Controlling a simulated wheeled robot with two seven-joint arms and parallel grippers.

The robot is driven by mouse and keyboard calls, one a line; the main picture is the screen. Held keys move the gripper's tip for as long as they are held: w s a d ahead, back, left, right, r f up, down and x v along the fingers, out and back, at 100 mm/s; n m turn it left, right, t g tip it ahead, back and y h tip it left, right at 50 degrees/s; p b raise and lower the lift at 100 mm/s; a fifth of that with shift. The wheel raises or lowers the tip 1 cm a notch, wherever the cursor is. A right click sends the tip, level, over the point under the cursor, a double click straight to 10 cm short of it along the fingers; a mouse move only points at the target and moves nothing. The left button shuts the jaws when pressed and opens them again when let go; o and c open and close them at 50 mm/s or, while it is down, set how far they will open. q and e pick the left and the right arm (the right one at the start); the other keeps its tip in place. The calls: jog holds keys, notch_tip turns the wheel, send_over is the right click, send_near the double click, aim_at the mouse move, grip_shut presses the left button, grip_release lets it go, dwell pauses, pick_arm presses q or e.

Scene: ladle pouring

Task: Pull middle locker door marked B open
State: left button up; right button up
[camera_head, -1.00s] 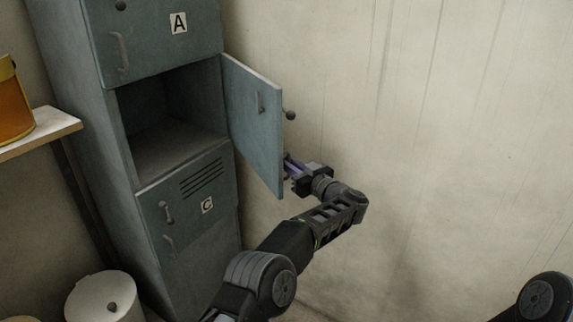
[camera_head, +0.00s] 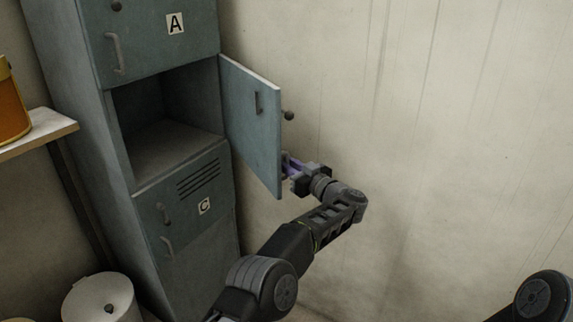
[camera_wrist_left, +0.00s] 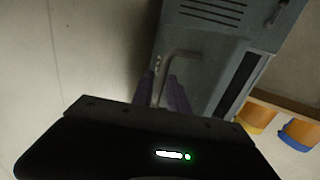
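The middle locker door (camera_head: 250,125) stands swung wide open to the right, its inner side toward the head camera, with the empty middle compartment (camera_head: 170,140) exposed. No letter B shows on the visible side. My left gripper (camera_head: 290,166) is at the lower free edge, partly hidden by the door. In the left wrist view, a bent grey bar (camera_wrist_left: 180,54) runs between its purple fingers; whether they press on it is unclear. My right gripper is out of view.
Door A (camera_head: 160,35) above and door C (camera_head: 190,195) below are closed. A wooden shelf (camera_head: 45,136) with an orange container (camera_head: 12,108) is left of the locker. A white cylinder (camera_head: 103,300) stands at lower left. A bare wall (camera_head: 430,120) is behind.

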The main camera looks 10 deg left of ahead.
pick_arm(q)
jog(key=b+v, duration=0.2)
jog(key=v, duration=0.5)
jog(key=shift+s+d, duration=0.2)
